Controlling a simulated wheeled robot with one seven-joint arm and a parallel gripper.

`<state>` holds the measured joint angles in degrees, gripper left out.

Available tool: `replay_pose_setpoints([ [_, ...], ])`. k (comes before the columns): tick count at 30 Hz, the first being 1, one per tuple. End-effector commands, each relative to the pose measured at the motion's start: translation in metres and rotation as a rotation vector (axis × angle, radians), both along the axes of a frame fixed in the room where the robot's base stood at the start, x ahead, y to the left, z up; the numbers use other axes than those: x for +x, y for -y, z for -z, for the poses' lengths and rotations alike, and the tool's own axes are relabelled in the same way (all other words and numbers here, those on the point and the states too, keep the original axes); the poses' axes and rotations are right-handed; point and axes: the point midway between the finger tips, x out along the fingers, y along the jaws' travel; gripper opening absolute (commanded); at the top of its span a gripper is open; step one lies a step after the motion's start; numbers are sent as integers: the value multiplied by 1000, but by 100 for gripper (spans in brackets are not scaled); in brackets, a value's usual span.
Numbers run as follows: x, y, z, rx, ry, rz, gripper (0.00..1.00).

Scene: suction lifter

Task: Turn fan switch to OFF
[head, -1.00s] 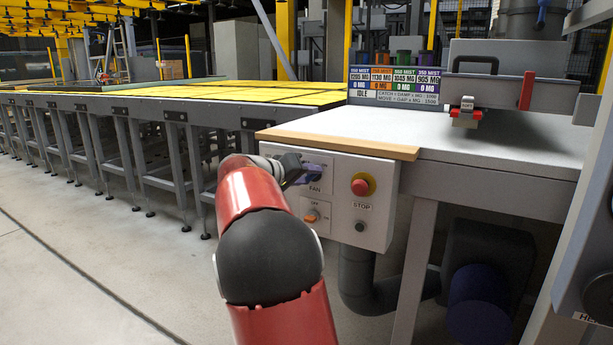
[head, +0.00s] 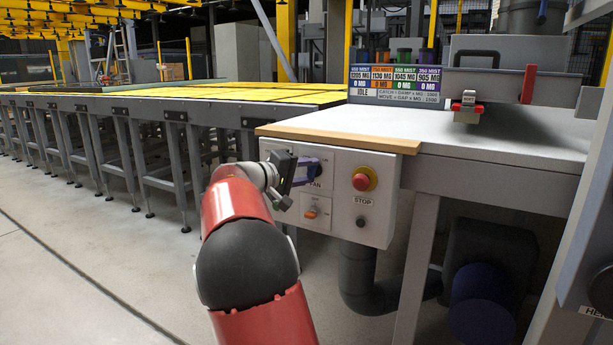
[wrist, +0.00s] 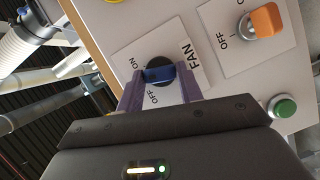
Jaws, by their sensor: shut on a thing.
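The fan switch (wrist: 158,71) is a dark round knob with a blue handle on a white plate marked FAN, ON and OFF. In the wrist view my gripper (wrist: 160,80) has its two purple fingers at the two ends of the blue handle, shut on it. I cannot tell for certain which label the handle points to.
An orange switch (head: 312,212) sits below the fan plate, with a red stop button (head: 364,179) and a green button (head: 361,222) to the right. The worktop's wooden edge (head: 340,137) overhangs the box. The floor at the left is clear.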

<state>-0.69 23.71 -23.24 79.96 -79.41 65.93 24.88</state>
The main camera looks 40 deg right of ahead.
Motion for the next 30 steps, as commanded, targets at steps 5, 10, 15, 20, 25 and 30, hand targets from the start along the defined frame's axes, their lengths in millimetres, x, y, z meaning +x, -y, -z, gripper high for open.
replay_pose_setpoints([
  [5, 1, -1, 5, -63, -158, -1, 13],
  [10, 1, -1, 7, -125, -307, -1, 13],
  [15, 1, -1, 8, -187, -457, -1, 13],
  [20, 0, -1, 9, -244, -596, -2, 13],
  [25, 0, 0, 10, -300, -731, -1, 13],
  [30, -1, 0, 11, -346, -842, -1, 13],
])
